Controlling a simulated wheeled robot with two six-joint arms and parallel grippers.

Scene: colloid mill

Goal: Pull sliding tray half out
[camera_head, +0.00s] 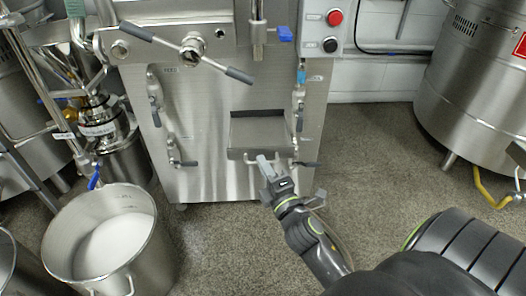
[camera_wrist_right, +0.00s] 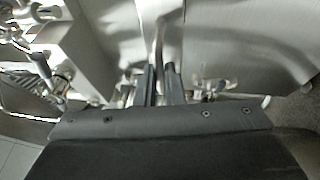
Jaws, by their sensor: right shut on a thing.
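The sliding tray (camera_head: 257,133) sits in a rectangular opening low on the front of the steel mill cabinet. Its front edge shows above my right gripper. My right gripper (camera_head: 264,160) is at the tray's front, with its fingers shut on the tray's handle, which is mostly hidden behind them. In the right wrist view, the two dark fingers (camera_wrist_right: 160,84) close around a narrow metal bar (camera_wrist_right: 160,45) in front of the steel panel. My left gripper does not show.
A steel pot (camera_head: 112,240) of white material stands at the lower left. A lever handle (camera_head: 187,52) crosses the upper cabinet. Red and black buttons (camera_head: 334,18) are at upper right. A large steel vessel (camera_head: 480,80) stands at right. Grey floor (camera_head: 385,150) is clear between.

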